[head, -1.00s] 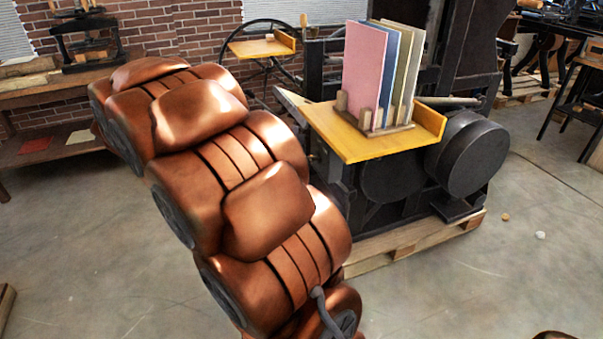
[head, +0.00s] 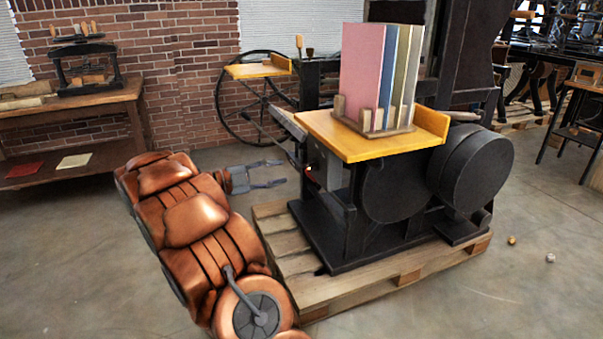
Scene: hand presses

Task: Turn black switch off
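My gripper (head: 284,172) shows at the end of my copper-coloured arm, left of the black press (head: 350,225). Its two grey fingers are spread apart with nothing between them, pointing right toward the press. A grey box (head: 328,172) is on the press's left side, under the yellow board. A small dark part with a red and white spot (head: 309,170) is at the box's left edge. It may be the black switch, but it is too small to tell its position. A gap shows between the fingertips and this part.
The press stands on a wooden pallet (head: 375,284). A yellow board (head: 340,140) on top bears a wooden rack with several coloured panels (head: 361,70). A large black wheel (head: 480,168) is at the right. A workbench (head: 80,108) stands back left. The floor at lower right is mostly clear.

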